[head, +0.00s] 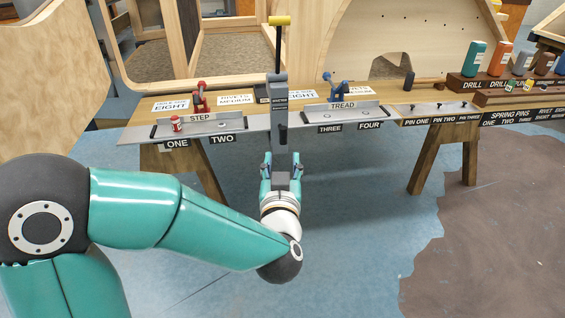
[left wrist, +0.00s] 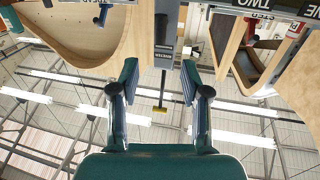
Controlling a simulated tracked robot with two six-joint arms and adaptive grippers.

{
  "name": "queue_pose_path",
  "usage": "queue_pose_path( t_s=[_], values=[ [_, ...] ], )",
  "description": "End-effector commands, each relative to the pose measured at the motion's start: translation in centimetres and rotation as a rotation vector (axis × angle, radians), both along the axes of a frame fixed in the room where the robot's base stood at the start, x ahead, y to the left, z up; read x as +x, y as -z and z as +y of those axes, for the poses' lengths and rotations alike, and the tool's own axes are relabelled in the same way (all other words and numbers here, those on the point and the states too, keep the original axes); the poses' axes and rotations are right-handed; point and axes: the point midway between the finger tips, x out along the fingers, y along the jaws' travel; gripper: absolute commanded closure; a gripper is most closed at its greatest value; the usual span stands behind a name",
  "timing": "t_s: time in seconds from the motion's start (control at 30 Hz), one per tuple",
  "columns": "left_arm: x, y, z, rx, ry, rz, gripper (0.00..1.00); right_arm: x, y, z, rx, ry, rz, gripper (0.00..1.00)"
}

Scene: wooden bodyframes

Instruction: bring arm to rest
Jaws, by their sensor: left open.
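My left gripper (head: 281,160) is in front of the workbench, its fingers pointing up and away from me. It also shows in the left wrist view (left wrist: 160,78), with its fingers spread and nothing held between them. My left arm comes in from the left and bends up at the wrist. A grey upright tool (head: 279,110) with a yellow-topped handle (head: 279,20) stands at the bench's front edge, just beyond the fingertips in the head view. I cannot tell the exact gap. My right gripper is not in view.
The wooden workbench (head: 198,148) carries a STEP tray (head: 222,125) with a red can (head: 177,123) and a TREAD tray (head: 352,114). Bottles (head: 474,58) stand on a rack at right. Wooden frames rise behind. The blue floor (head: 345,230) in front is clear.

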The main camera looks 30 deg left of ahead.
Motion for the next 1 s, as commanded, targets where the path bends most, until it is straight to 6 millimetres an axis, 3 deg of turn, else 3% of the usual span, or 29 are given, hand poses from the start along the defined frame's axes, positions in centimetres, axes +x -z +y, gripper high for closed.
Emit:
queue_pose_path(
  t_s=[0.37,0.47,0.57,0.67,0.73,0.87,1.0],
  values=[
    [0.0,0.1,0.3,0.0,-0.006,0.002,0.54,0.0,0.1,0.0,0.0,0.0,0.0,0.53],
    [0.2,1.6,1.1,0.006,-0.025,0.037,0.54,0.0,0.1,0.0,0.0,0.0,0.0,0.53],
    [0.6,5.4,2.1,0.019,-0.048,0.121,0.54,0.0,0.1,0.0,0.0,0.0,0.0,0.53],
    [1.0,11.4,2.6,0.047,-0.037,0.251,0.54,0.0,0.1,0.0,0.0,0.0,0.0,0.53],
    [1.0,16.4,2.2,0.044,0.013,0.362,0.54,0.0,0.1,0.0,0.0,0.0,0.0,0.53],
    [-0.5,26.1,-0.1,-0.043,0.149,0.567,0.54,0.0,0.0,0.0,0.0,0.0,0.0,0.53],
    [-4.4,35.2,-3.8,-0.21,0.3,0.788,0.54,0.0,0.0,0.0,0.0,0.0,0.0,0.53]
  ],
)
